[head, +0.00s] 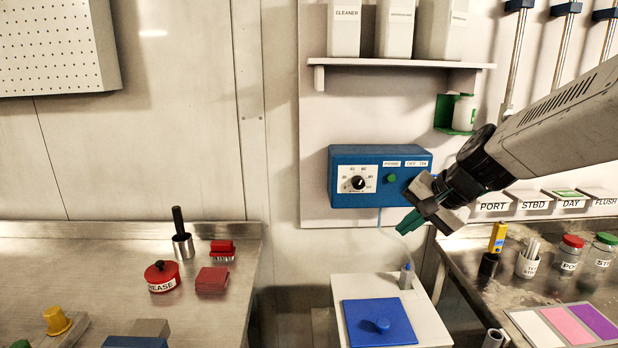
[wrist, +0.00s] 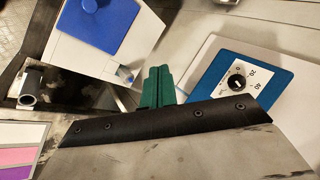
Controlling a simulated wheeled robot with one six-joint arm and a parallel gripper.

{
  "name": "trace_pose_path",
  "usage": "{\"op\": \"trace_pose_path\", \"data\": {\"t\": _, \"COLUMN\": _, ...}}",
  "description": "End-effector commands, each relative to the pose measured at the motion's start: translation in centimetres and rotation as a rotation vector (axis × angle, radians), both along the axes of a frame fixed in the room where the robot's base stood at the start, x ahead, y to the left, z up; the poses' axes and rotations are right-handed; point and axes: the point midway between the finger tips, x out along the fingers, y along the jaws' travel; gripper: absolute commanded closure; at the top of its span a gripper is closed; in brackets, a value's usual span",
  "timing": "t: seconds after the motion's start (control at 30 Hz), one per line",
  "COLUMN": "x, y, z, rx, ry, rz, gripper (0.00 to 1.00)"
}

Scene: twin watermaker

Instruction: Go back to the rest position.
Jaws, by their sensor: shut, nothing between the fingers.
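My gripper (head: 408,224) has green fingers and is shut with nothing between them. In the head view it hangs in the air at the right, in front of the lower right part of the blue control box (head: 343,207). The arm comes in from the right edge. In the wrist view the green fingers (wrist: 157,88) are together, between the white case with the blue lid and the control box (wrist: 258,92). The gripper hides the box's lower right corner in the head view.
A white case (head: 440,325) with a blue lid (head: 380,322) stands below the gripper. A right bench holds jars (head: 570,252) and a colour card (head: 530,322). A left bench holds a red grease tin (head: 161,277). A shelf (head: 400,63) with bottles is above.

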Motion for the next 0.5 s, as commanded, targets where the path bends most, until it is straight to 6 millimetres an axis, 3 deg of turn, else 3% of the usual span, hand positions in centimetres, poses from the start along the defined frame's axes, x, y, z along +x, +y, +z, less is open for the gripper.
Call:
{"op": "trace_pose_path", "data": {"t": 0.03, "x": -3.2, "y": 0.3, "z": -0.2, "rx": -0.048, "ry": 0.036, "rz": 0.087, "gripper": 1.0}}
{"op": "trace_pose_path", "data": {"t": 0.13, "x": -9.9, "y": 0.1, "z": -1.0, "rx": -0.161, "ry": 0.121, "rz": 0.26, "gripper": 1.0}}
{"op": "trace_pose_path", "data": {"t": 0.3, "x": -20.4, "y": -2.1, "z": -1.7, "rx": -0.37, "ry": 0.248, "rz": 0.483, "gripper": 1.0}}
{"op": "trace_pose_path", "data": {"t": 0.4, "x": -24.7, "y": -3.7, "z": -1.9, "rx": -0.476, "ry": 0.292, "rz": 0.553, "gripper": 1.0}}
{"op": "trace_pose_path", "data": {"t": 0.5, "x": -27.2, "y": -4.7, "z": -1.9, "rx": -0.546, "ry": 0.296, "rz": 0.581, "gripper": 1.0}}
